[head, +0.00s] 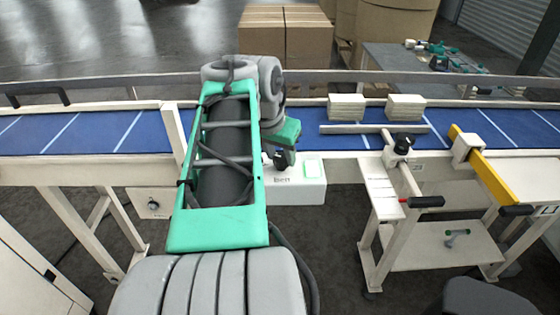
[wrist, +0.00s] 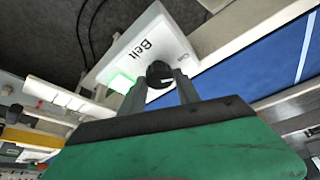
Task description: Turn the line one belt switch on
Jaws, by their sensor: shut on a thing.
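The belt switch is a round black knob (wrist: 159,71) on a white control box (wrist: 143,46) with the word "Belt" printed on it. My gripper (wrist: 160,86) is shut on the knob, one finger on each side. A square lamp (wrist: 122,82) beside the knob glows green. In the head view the white box (head: 290,190) hangs on the near side of the conveyor, and its lamp (head: 313,168) also shows green. My gripper (head: 281,160) is at the box there, and my arm hides part of it. The knob's pointer direction cannot be made out.
The blue conveyor belt (head: 90,132) runs across behind the box. Two pale stacks (head: 346,107) lie on it to the right. A white stand with a black-handled rod (head: 425,202) and a yellow bar (head: 481,167) stick out towards me at right. Cardboard boxes (head: 300,38) stand behind.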

